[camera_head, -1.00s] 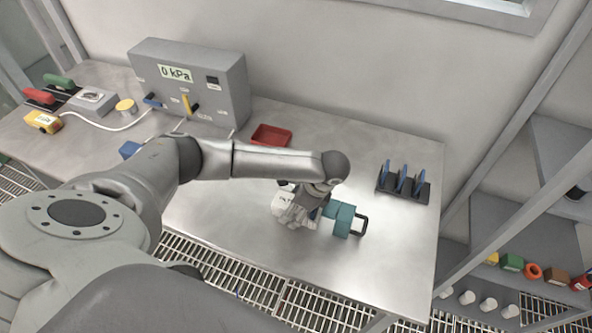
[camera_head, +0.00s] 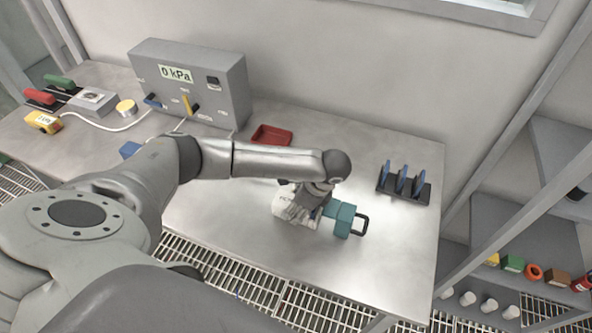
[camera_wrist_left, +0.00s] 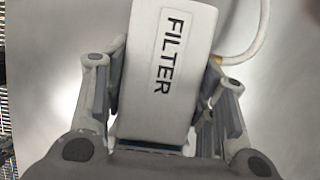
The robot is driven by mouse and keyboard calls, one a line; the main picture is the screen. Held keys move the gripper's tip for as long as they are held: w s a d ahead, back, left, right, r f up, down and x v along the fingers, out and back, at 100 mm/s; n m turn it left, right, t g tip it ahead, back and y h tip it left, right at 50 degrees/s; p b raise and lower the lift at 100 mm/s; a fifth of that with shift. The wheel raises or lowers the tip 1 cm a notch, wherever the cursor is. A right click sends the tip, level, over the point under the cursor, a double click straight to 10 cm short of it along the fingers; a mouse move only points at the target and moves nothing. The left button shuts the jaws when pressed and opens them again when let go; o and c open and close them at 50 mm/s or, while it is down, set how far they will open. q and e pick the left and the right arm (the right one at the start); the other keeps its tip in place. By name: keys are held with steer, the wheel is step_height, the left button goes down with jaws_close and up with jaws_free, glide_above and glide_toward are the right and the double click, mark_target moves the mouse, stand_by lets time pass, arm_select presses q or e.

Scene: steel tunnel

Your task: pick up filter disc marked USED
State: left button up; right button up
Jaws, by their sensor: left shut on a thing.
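The white housing (camera_head: 295,208) sits near the front of the bench. It reads FILTER in the left wrist view (camera_wrist_left: 172,55). A teal block (camera_head: 343,217) with a black handle is at its right. A blue edge, likely the filter disc (camera_head: 328,209), shows between housing and teal block; it also shows at the housing's near end in the left wrist view (camera_wrist_left: 150,148). My left gripper (camera_head: 308,206) points down there, its fingers either side of that blue part and shut on it. Any USED mark is hidden. My right gripper is out of view.
A black rack (camera_head: 403,188) with blue discs stands at the right of the bench. A red tray (camera_head: 271,135) lies behind my forearm. A grey box (camera_head: 195,85) reading 0 kPa stands at the back. The bench's front right is clear.

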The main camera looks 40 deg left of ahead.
arm_select(q)
steer(key=shift+r, duration=0.45)
steer(key=s+d+r, duration=0.8)
steer(key=s+r, duration=0.2)
steer(key=r, duration=0.1)
steer(key=shift+s+d+r, duration=0.35)
steer(key=shift+s, duration=0.05)
